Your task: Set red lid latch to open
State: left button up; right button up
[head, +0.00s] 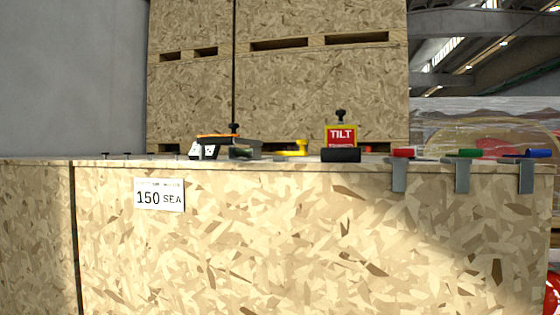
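Three coloured pieces sit along the right part of the front crate's top edge, each with a grey metal bracket hanging down the crate's front face. The red latch (403,153) is the leftmost of them, the green latch (465,153) is in the middle and the blue latch (537,153) is at the far right. The red latch lies flat on the edge above its grey bracket (399,176). I cannot tell from this low angle whether it is open or closed. Neither of my grippers shows in the head view.
A wooden crate (260,240) with a "150 SEA" label (159,195) fills the front. On its top stand a red-and-yellow TILT block (341,137), a yellow piece (292,148) and a dark orange-topped device (225,145). Taller crates (320,90) rise behind.

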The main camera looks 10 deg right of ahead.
aim_at(397, 152)
jog(key=j+z, duration=0.2)
jog(key=z, duration=0.2)
jog(key=j+z, duration=0.2)
jog(key=z, duration=0.15)
jog(key=j+z, duration=0.25)
jog(key=z, duration=0.15)
jog(key=i, duration=0.05)
